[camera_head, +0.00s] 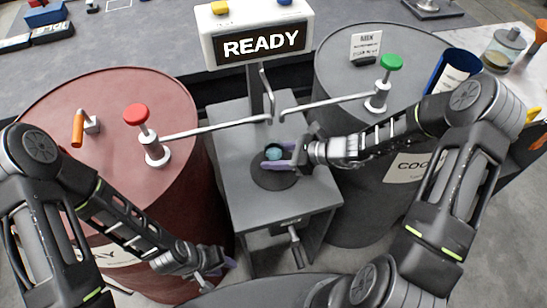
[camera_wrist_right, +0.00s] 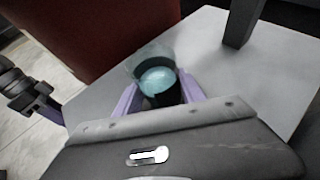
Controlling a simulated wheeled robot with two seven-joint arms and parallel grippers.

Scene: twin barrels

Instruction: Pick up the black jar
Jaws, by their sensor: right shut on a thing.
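The black jar (camera_head: 273,153) has a pale blue-green top and is at the middle of the grey stand, above a round dark pad (camera_head: 274,180). My right gripper (camera_head: 277,159) reaches in from the right and is shut on the jar. In the right wrist view, the jar (camera_wrist_right: 160,88) sits between the two purple fingers (camera_wrist_right: 163,97), which hide part of its sides. I cannot tell whether its base touches the pad. My left gripper (camera_head: 217,276) is low in front of the red barrel, empty, with its fingers apart.
A red barrel (camera_head: 60,110) with a red-knobbed spout stands left of the grey stand (camera_head: 230,150). A grey barrel (camera_head: 340,75) with a green-knobbed spout stands right. Both spout pipes extend toward the stand, near a READY display (camera_head: 262,45).

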